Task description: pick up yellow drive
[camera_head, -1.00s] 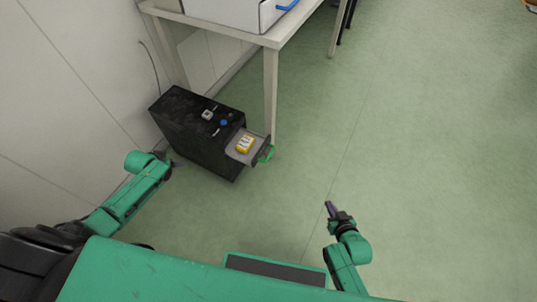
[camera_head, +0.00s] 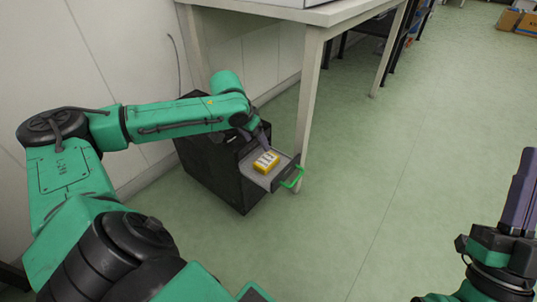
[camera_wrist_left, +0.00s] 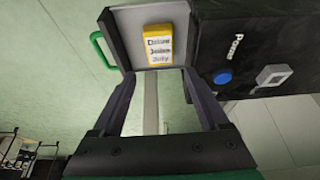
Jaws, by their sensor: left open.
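The yellow drive (camera_head: 266,162) lies on a grey pulled-out tray (camera_head: 262,178) at the front of a black box-shaped unit (camera_head: 226,170). In the left wrist view the yellow drive (camera_wrist_left: 158,45) shows a white label with dark print. My left gripper (camera_head: 262,137) is just behind and above the tray, partly hidden by its own arm. In the left wrist view its two fingers (camera_wrist_left: 160,80) are spread with nothing between them, and the drive shows beyond the fingertips. My right gripper (camera_head: 520,190) is at the far right, away from the drive; its fingers look like one dark block.
The tray has a green handle (camera_head: 292,178). A white table (camera_head: 318,22) stands over and behind the black unit, with a leg (camera_head: 309,110) close beside the tray. A blue button (camera_wrist_left: 222,78) is on the unit.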

